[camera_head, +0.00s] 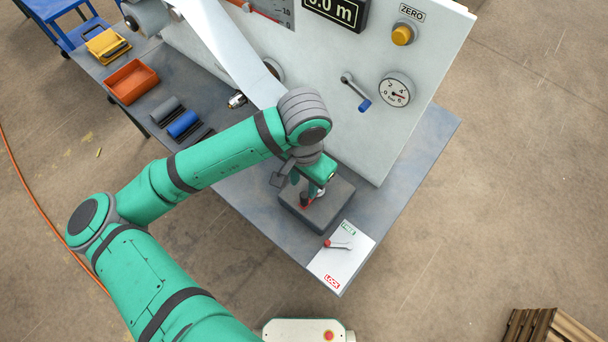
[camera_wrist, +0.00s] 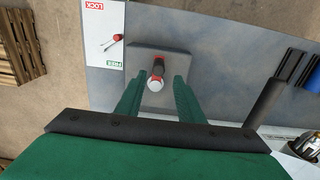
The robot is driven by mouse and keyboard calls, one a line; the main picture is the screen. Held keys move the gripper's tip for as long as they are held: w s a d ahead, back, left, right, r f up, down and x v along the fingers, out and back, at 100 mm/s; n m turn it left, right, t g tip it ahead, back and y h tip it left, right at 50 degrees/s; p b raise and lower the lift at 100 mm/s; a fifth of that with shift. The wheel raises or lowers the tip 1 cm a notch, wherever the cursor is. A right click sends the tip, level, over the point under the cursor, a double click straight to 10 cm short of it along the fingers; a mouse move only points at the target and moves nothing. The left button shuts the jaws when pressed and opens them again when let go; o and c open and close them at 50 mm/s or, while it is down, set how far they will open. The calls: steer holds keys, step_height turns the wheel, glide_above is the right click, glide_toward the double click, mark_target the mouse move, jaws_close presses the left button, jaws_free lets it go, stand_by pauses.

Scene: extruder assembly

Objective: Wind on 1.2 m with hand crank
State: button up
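A hand crank (camera_head: 356,92) with a grey arm and a blue grip sits on the light panel (camera_head: 410,130). A length display (camera_head: 336,11), partly cut off at the top, ends in "m"; its first digit is unclear. My gripper (camera_head: 307,192) is low over a dark grey block (camera_head: 335,208), away from the crank. In the wrist view my gripper (camera_wrist: 160,76) has its fingers apart, with a small upright red, black and white piece (camera_wrist: 157,70) between them. Gaps show on both sides of the piece. The crank is not visible in the wrist view.
A white LOCK/FREE plate (camera_head: 330,270) with a red-tipped lever (camera_head: 338,244) lies at the table's front corner. The panel holds a dial gauge (camera_head: 397,90) and a yellow ZERO button (camera_head: 403,34). An orange bin (camera_head: 132,82) and dark and blue rollers (camera_head: 183,125) lie left.

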mark_target(305, 194)
steer(key=f, duration=0.3)
steer(key=shift+s+f, duration=0.25)
steer(key=shift+f, duration=0.9)
steer(key=shift+w+f, duration=0.1)
jaws_close()
